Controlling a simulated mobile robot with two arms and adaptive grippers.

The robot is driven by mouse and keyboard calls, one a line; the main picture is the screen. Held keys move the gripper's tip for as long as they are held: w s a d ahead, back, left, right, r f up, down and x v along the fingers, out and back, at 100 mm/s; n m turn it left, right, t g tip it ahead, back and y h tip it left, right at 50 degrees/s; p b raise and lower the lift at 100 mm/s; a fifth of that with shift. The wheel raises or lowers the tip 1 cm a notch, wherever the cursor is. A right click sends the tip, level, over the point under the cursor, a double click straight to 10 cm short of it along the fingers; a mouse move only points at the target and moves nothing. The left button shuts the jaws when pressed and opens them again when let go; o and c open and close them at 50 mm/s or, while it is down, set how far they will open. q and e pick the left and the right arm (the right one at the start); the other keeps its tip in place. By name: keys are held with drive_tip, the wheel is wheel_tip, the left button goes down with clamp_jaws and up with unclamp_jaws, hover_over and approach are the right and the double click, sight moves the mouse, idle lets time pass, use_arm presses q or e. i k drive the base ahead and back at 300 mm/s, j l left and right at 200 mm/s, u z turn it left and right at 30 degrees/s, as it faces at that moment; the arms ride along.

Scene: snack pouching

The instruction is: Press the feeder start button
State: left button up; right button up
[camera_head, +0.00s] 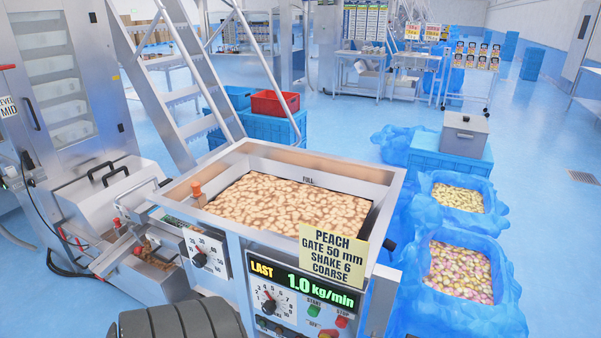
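The feeder is a steel hopper (386,181) filled with small tan pieces, with a control panel on its front. The green start button (314,308) sits under a START label, below the lit display (305,287) reading LAST 1.0 kg/min. A red button (342,321) is to its right. A round numbered dial (268,300) is to its left. The panel's lower part is cut off by the bottom edge.
A yellow card (333,250) reading PEACH, GATE 50 mm, SHAKE 6, COARSE stands above the display. A second dial (202,255) is on the left. Blue-lined crates of product (468,313) stand close on the right. Open blue floor (365,110) lies behind.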

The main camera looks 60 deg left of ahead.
sight(313, 312)
drive_tip(key=u, duration=1.85)
